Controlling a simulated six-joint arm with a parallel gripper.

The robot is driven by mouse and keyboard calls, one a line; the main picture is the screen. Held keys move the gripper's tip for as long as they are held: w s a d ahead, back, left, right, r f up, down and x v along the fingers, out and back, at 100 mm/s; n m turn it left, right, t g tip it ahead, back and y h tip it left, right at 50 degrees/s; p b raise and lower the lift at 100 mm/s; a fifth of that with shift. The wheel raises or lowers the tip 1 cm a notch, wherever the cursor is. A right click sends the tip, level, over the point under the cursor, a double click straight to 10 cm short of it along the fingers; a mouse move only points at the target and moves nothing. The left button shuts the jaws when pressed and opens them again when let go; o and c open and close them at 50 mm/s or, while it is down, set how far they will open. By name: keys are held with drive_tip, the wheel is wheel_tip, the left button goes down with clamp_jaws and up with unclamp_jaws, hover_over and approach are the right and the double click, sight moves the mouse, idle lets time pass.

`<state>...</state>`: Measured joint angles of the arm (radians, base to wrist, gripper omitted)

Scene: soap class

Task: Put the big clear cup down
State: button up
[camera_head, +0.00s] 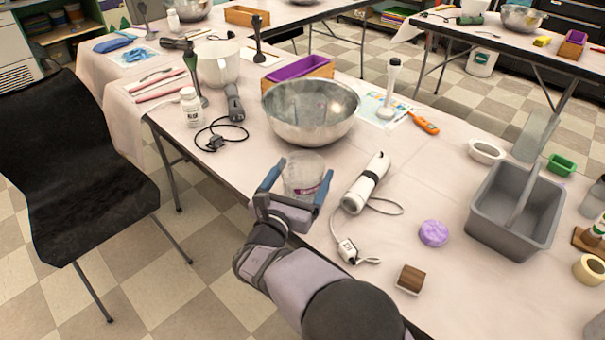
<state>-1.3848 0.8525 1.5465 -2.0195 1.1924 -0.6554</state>
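The big clear cup (304,170) is upright near the front left edge of the table, in front of the large metal bowl. It is see-through, with a dark purple marking low on its side. My gripper (304,174) reaches it from the front, with one blue-grey finger against each side of the cup. The fingers appear closed on it. The cup's base is hidden behind the gripper, so I cannot tell whether it touches the table (465,290).
The metal bowl (310,125) stands close behind the cup. A white stick blender (366,182) with a cord lies just to the right. A purple soap (433,233), a brown-and-white block (411,279) and a grey caddy (500,225) are farther right. Clear table lies between them.

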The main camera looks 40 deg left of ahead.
drive_tip(key=shift+o, duration=0.8)
drive_tip(key=shift+r, duration=0.15)
drive_tip(key=shift+s, duration=0.15)
drive_tip(key=v, duration=1.1)
drive_tip(key=shift+s+d, duration=0.2)
drive_tip(key=shift+s, duration=0.1)
